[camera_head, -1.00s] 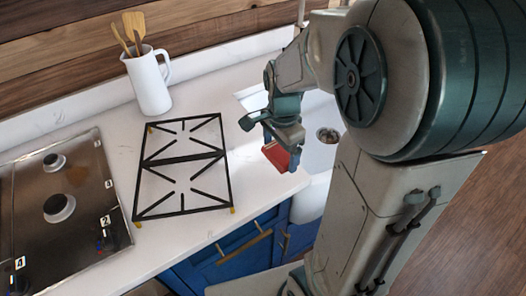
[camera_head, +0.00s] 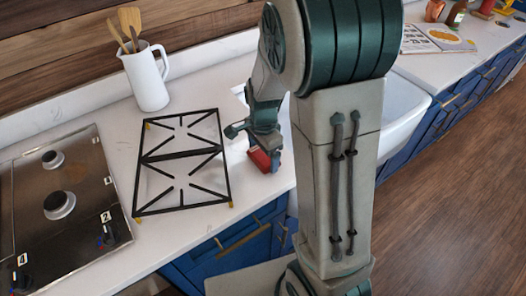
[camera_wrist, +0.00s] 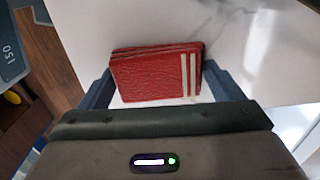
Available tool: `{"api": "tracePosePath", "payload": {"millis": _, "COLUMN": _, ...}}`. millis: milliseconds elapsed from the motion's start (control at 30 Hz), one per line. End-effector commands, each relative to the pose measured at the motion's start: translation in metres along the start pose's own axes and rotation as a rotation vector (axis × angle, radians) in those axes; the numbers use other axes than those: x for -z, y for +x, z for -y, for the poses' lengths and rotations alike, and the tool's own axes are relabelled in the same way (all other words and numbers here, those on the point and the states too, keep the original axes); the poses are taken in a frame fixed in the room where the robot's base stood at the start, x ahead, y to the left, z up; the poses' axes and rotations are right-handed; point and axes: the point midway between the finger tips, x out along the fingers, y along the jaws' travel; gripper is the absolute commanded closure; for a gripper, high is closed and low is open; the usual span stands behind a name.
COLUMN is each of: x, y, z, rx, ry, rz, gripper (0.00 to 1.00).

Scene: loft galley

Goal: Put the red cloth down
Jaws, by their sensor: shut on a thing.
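The red cloth (camera_wrist: 150,76) is a folded red block with pale stripes at its right end in the wrist view. My gripper (camera_wrist: 158,88) is shut on it, with a finger at each side. In the head view the cloth (camera_head: 260,160) shows below my gripper (camera_head: 266,148), just right of the black grate and over the white counter (camera_head: 258,188) near its front edge. I cannot tell whether the cloth touches the counter. Part of it is hidden by the gripper.
A black grate (camera_head: 183,155) lies on the counter left of my gripper. A steel cooktop (camera_head: 75,205) is farther left. A white jug (camera_head: 146,80) with wooden utensils stands behind. The sink (camera_head: 400,118) is right, partly behind my arm. An open book (camera_head: 437,38) lies far right.

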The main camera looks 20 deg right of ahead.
Motion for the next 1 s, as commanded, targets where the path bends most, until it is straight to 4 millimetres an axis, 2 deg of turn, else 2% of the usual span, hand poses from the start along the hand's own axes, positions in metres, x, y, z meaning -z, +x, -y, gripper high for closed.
{"api": "tracePosePath", "payload": {"millis": 133, "x": 0.000, "y": 0.005, "z": 0.000, "rx": 0.000, "ry": 0.000, "rz": 0.000, "gripper": 0.31}}
{"api": "tracePosePath", "payload": {"millis": 167, "x": 0.000, "y": 0.003, "z": 0.000, "rx": 0.000, "ry": 0.000, "rz": 0.000, "gripper": 0.05}}
{"api": "tracePosePath", "payload": {"millis": 200, "x": 0.000, "y": 0.003, "z": 0.000, "rx": 0.000, "ry": 0.000, "rz": 0.000, "gripper": 0.00}}
{"api": "tracePosePath", "payload": {"millis": 433, "x": 0.000, "y": 0.001, "z": 0.000, "rx": 0.000, "ry": 0.000, "rz": 0.000, "gripper": 0.00}}
{"api": "tracePosePath", "payload": {"millis": 567, "x": 0.000, "y": -0.009, "z": 0.001, "rx": 0.003, "ry": -0.001, "rz": 0.000, "gripper": 0.00}}
{"api": "tracePosePath", "payload": {"millis": 1000, "x": 0.000, "y": -0.097, "z": 0.001, "rx": 0.005, "ry": 0.000, "rz": -0.001, "gripper": 0.00}}
